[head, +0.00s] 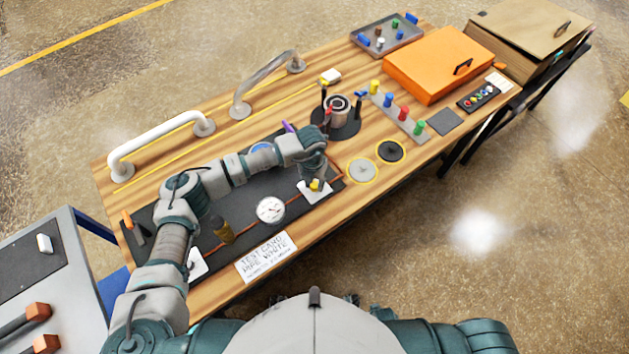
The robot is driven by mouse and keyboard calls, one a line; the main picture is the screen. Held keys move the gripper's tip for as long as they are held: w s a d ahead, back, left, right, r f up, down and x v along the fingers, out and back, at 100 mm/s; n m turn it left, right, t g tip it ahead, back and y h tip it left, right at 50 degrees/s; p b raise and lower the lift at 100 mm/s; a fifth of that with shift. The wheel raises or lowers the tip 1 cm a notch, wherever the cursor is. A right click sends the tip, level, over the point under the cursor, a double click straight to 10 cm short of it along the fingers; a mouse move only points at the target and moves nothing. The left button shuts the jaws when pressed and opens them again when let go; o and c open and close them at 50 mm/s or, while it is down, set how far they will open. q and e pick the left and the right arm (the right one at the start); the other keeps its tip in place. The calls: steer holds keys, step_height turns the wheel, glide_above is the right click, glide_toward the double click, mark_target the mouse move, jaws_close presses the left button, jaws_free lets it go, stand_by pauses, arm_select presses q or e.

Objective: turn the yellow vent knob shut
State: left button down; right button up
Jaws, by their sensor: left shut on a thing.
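The yellow vent knob (315,185) sits on a small white plate (311,196) on the dark panel (240,213) of the wooden table. My left gripper (316,178) points down over it from above, shut on the knob; the fingers and wrist hide part of it, so its exact angle is unclear. A round white dial gauge (270,210) lies left of the knob on the same panel. My right gripper is not in view.
Grey and yellow-rimmed discs (361,170) and a black disc (391,151) lie right of the knob. A dark-based metal canister (337,110) stands behind. An orange case (438,64), a row of colored knobs (400,118) and two bent pipes (160,140) occupy the table.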

arm_select(q)
steer(key=shift+r+n, duration=0.1)
steer(key=shift+n, duration=0.2)
steer(key=c, duration=0.8)
jaws_free()
steer(key=shift+r, duration=0.1)
steer(key=r, duration=1.1)
steer(key=shift+w+a+r, duration=0.2)
steer(key=shift+a+r, duration=0.05)
